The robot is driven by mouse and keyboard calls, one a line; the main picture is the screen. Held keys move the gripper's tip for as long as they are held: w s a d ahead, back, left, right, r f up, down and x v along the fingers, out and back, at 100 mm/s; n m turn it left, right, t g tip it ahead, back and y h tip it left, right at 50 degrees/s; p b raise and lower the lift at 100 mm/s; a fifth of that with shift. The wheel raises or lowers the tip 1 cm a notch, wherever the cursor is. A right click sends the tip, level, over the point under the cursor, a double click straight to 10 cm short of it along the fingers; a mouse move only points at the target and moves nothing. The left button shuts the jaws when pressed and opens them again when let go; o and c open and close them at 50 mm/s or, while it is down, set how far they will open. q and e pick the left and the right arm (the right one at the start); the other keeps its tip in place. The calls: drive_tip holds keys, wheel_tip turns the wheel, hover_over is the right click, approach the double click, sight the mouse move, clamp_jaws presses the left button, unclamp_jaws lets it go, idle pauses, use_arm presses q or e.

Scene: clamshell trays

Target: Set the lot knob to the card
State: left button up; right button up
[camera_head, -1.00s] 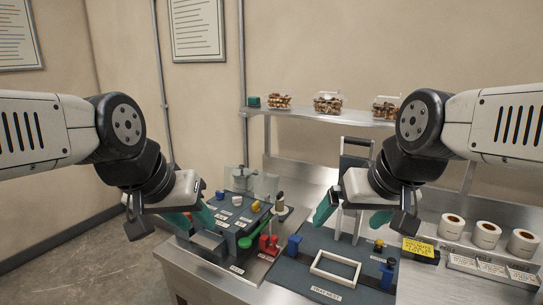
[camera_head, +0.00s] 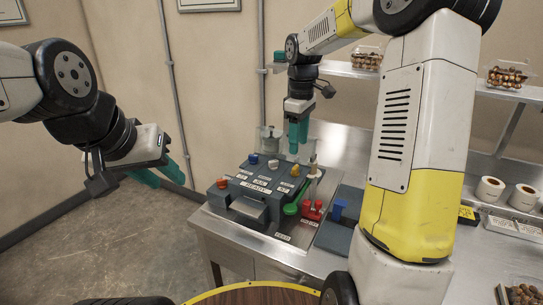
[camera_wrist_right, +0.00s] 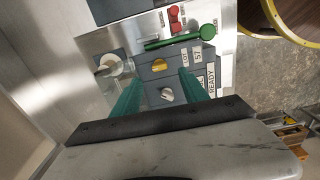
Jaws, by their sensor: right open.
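A dark control box (camera_head: 240,191) stands on the steel bench with a yellow knob (camera_head: 295,170), a white knob (camera_head: 273,163), a blue knob (camera_head: 253,158) and a red knob (camera_head: 221,183). In the right wrist view the yellow knob (camera_wrist_right: 159,64) is nearest a label reading LOT (camera_wrist_right: 185,57), with 57 beside it. My right gripper (camera_head: 298,143) is open above the box, pointing down; its fingers (camera_wrist_right: 160,88) flank the white knob (camera_wrist_right: 167,95) in the picture, apparently without contact. My left gripper (camera_head: 163,178) is open and empty, left of the bench. I cannot identify the card for certain.
A green lever (camera_head: 290,209) and red part (camera_head: 312,210) stand at the box's right side. A blue-topped fixture (camera_head: 340,208) is further right. Label rolls (camera_head: 489,189) and a small yellow sign (camera_head: 467,212) lie right of my arm. A shelf (camera_head: 350,70) holds filled clamshells.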

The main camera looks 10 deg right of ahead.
sight(295, 167)
drive_tip(key=shift+w+a+f, duration=0.15)
drive_tip(key=shift+w+f, duration=0.2)
drive_tip(key=shift+f, duration=0.35)
wheel_tip(295, 167, down, 7)
drive_tip(key=shift+r, duration=0.1)
drive_tip(key=shift+c, duration=0.4)
clamp_jaws()
